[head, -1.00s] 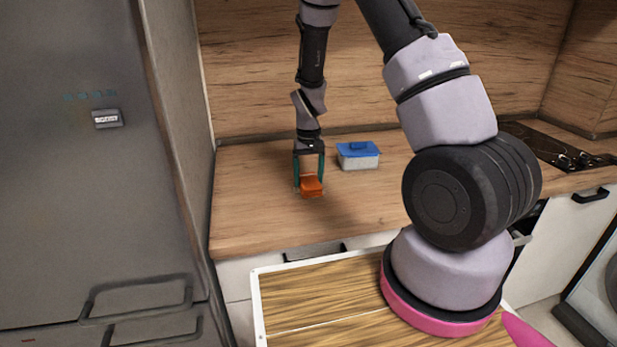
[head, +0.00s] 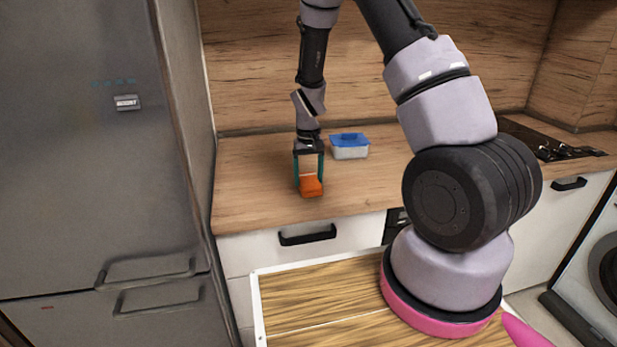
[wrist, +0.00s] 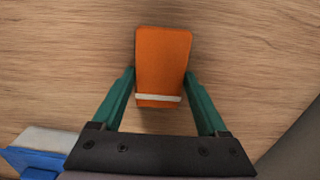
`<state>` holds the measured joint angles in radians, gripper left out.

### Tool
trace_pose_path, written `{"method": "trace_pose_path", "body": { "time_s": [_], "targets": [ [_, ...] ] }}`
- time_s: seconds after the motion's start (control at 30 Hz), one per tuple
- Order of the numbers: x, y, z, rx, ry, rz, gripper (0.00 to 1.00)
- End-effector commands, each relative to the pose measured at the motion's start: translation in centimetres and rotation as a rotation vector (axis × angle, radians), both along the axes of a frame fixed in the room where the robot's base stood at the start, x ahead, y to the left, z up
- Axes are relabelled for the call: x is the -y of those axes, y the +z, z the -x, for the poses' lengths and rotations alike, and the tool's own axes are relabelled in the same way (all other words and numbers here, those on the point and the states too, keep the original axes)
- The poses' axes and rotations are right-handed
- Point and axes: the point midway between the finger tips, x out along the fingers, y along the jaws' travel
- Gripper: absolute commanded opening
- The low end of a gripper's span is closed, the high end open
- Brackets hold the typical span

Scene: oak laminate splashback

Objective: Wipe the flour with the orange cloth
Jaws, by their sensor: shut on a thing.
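The orange cloth (head: 311,187) is a folded, block-like pad in my gripper (head: 310,178), near the front edge of the wooden counter (head: 255,190). In the wrist view the orange cloth (wrist: 162,58) sits between the two green fingers of my gripper (wrist: 159,80), which are shut on it. A pale band crosses its near end. I cannot tell whether the cloth touches the counter. I cannot make out any flour in either view.
A clear box with a blue lid (head: 349,146) stands behind and right of my gripper; its corner shows in the wrist view (wrist: 35,155). A tall grey fridge (head: 80,190) borders the counter's left. A hob (head: 550,145) is at far right. Counter left of my gripper is clear.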

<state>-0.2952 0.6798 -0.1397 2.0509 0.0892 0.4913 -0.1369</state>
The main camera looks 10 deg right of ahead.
Motion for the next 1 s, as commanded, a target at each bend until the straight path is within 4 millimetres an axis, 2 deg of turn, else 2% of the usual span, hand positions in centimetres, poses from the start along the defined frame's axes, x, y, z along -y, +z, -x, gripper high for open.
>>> {"method": "trace_pose_path", "body": {
  "time_s": [0.07, 0.2, 0.6, 0.8, 1.0],
  "targets": [
    [0.1, 0.3, -0.1, 0.000, -0.001, 0.000, 0.16],
    [0.3, 3.0, -0.1, 0.002, -0.003, -0.001, 0.16],
    [0.9, 6.5, -0.2, 0.001, -0.008, -0.001, 0.16],
    [1.1, 7.9, -0.2, 0.001, -0.011, -0.001, 0.16],
    [1.2, 8.5, -0.1, 0.000, -0.011, 0.000, 0.16]
  ]
}}
